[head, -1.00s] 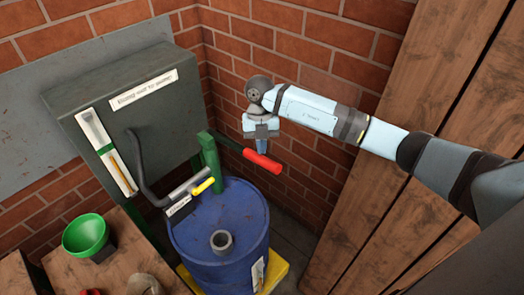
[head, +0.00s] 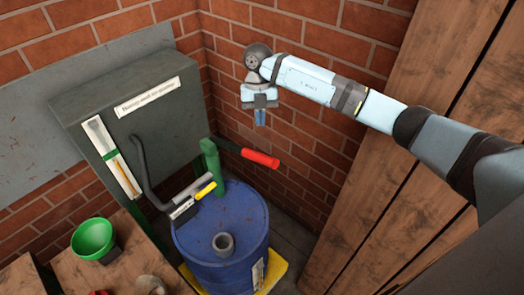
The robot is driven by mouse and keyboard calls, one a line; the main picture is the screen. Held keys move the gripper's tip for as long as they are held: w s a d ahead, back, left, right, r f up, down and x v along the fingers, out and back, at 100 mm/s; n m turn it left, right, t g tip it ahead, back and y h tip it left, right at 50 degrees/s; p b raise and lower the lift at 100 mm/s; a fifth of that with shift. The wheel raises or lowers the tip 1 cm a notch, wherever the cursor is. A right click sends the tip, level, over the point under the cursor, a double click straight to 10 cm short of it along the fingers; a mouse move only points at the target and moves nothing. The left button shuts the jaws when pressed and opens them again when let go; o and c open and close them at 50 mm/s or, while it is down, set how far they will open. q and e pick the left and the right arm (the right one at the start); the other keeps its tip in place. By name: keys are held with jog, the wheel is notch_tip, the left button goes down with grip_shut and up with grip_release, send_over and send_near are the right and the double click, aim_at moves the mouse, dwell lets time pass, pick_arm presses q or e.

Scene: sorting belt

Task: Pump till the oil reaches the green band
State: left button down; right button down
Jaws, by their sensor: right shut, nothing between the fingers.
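A blue oil drum (head: 225,240) stands in the corner with a green hand pump (head: 212,168) on its top. The pump's lever ends in a red grip (head: 260,158) that points right. A dark hose runs from the grey tank (head: 133,112) to a nozzle with a yellow part (head: 205,190) near the pump. A white sight gauge (head: 112,158) on the tank front has a green band (head: 111,154) and an amber column below it. My right gripper (head: 260,117) is shut and empty, above the red grip and apart from it. My left gripper is out of view.
A green funnel (head: 95,238) stands on the wooden bench (head: 130,265) at lower left. A wooden plank wall (head: 400,170) stands close on the right. The drum rests on a yellow base (head: 275,275). Brick walls close off the back.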

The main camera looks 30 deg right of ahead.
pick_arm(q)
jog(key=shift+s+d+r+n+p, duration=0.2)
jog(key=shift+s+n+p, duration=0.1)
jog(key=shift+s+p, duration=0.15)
pick_arm(e)
jog(key=v, duration=0.3)
jog(key=shift+r, duration=0.2)
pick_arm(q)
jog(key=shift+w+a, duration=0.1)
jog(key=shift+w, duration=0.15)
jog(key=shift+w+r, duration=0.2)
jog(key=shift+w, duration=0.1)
pick_arm(e)
jog(key=shift+w, duration=0.1)
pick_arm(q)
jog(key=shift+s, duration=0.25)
